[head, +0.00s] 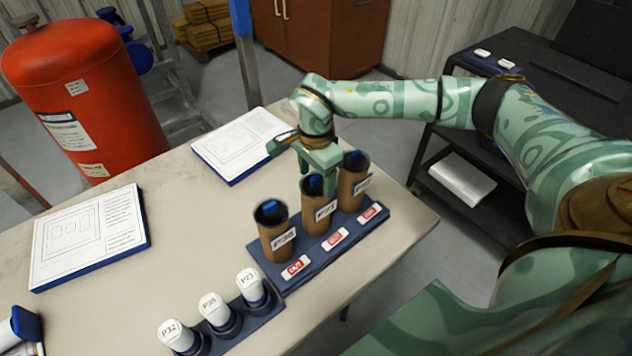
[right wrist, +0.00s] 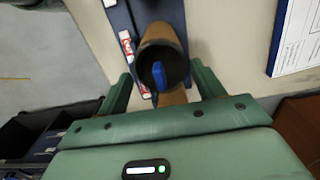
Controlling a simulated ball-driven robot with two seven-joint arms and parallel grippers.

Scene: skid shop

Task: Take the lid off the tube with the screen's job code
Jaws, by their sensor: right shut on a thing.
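Three brown tubes stand upright in a blue rack (head: 270,268): the left tube (head: 275,240), the middle tube (head: 317,212) and the right tube (head: 351,187). Each has a white code label; the left seems to read P38, the middle P21, the right is unclear. The left and middle tops are dark with a blue piece. My right gripper (head: 318,170) is at the middle tube's top. In the right wrist view its fingers (right wrist: 162,85) straddle that tube's mouth, with its blue piece (right wrist: 158,76) between them. Whether they grip lid or wall is unclear. No readable screen shows.
A small holder (head: 262,315) in front carries several white cylinders marked with codes. Two drawing boards (head: 88,238) (head: 240,143) lie on the table. A red tank (head: 85,100) stands behind; a black cart (head: 425,160) stands right. The table's middle left is clear.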

